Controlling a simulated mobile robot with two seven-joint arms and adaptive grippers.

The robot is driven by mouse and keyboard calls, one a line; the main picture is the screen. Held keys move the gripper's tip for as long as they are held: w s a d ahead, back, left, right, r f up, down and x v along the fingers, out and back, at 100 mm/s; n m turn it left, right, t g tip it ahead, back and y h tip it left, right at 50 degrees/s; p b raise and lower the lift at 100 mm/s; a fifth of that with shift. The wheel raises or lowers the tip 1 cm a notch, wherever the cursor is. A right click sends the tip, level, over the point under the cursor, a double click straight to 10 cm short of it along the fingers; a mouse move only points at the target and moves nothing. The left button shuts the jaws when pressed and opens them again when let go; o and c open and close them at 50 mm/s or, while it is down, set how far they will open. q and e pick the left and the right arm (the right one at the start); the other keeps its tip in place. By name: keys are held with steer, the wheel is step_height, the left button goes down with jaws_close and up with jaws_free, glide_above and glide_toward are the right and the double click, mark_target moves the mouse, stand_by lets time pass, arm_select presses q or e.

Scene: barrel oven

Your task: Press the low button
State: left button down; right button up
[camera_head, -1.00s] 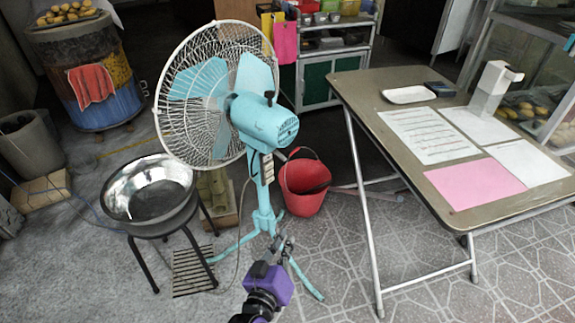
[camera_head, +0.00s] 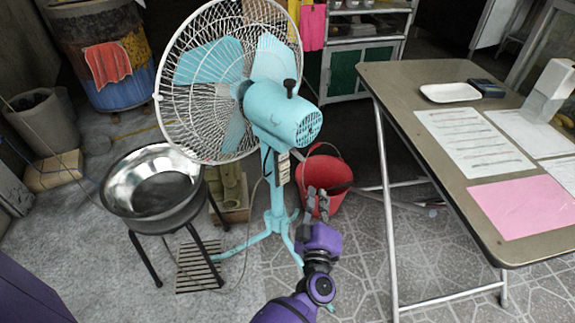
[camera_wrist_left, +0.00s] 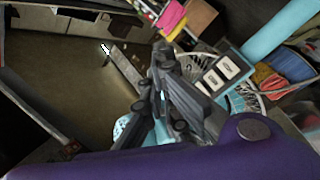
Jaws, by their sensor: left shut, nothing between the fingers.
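A turquoise fan (camera_head: 283,115) with a white wire cage stands on the floor. Its button panel (camera_head: 284,168) sits on the post below the motor and is small in the head view. In the left wrist view, the panel shows pale buttons (camera_wrist_left: 228,67) with dark marks too small to read. My left gripper (camera_head: 317,196) is shut and empty. It points up, just right of the post and a little lower than the panel, with no clear contact. In the wrist view its fingers (camera_wrist_left: 163,62) are left of the buttons and partly cover the panel area. My right gripper is not in view.
A folding table (camera_head: 440,85) with papers stands to the right. A red bucket (camera_head: 326,172) is behind my left gripper. A metal bowl (camera_head: 150,185) on a black stand is left of the fan. Tiled floor is open at the lower right.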

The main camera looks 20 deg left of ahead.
mark_target(285, 166)
arm_select(q)
steer(key=w+a+b, duration=0.1)
steer(key=w+a, duration=0.3)
steer(key=a, duration=0.3)
steer(key=shift+a, duration=0.4)
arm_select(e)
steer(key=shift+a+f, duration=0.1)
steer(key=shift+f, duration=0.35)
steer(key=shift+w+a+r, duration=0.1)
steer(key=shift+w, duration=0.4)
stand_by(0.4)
arm_select(q)
steer(key=shift+w+a, duration=0.25)
steer(key=shift+a, duration=0.15)
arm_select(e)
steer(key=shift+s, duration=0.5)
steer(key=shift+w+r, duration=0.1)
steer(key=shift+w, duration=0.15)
